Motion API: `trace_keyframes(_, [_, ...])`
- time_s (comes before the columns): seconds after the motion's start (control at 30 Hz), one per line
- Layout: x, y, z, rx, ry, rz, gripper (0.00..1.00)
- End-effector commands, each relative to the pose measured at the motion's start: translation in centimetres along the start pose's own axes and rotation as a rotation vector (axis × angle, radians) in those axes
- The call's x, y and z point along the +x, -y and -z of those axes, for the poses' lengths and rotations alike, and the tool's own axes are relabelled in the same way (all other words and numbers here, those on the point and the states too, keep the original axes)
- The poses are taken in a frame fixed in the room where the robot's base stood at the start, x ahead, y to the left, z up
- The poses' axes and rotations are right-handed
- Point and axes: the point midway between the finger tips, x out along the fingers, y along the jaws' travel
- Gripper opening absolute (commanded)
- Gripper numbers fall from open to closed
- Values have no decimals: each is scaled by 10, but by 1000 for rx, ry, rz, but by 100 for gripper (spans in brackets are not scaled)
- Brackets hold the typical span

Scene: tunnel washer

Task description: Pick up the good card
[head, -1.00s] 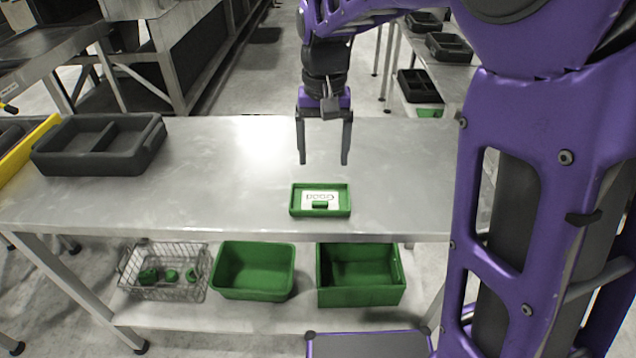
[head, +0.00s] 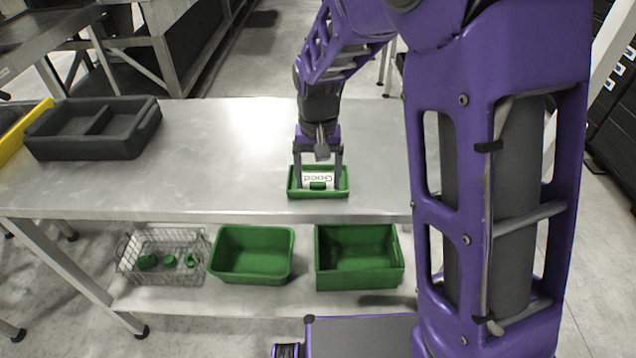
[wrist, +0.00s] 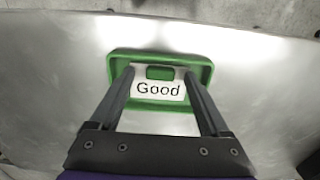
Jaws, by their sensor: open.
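The good card is a white card (head: 318,178) with the word "Good" on it and a green grip block (head: 318,186) at one edge. It lies in a shallow green tray (head: 291,186) near the front edge of the metal table. In the wrist view the card (wrist: 158,92) shows upright lettering, with the green block (wrist: 160,72) above the word. My gripper (head: 318,184) is open, with its fingers lowered over the tray, one on each side of the card. In the wrist view the fingertips (wrist: 158,76) flank the card. Whether they touch it I cannot tell.
A dark two-compartment tray (head: 93,128) stands at the table's left, beside a yellow-edged bin (head: 25,137). Two green bins (head: 252,256) (head: 360,258) and a wire basket (head: 165,255) with green pieces sit on the lower shelf. The middle of the tabletop (head: 220,150) is clear.

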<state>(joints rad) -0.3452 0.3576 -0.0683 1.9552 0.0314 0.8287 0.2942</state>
Motion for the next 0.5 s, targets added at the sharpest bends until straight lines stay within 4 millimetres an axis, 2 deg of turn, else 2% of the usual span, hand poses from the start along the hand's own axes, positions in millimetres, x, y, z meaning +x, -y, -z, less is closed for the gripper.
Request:
trace_keyframes(0.13, [0, 0, 0, 0, 0, 0, 78])
trace_keyframes(0.5, [0, 0, 0, 0, 0, 0, 12])
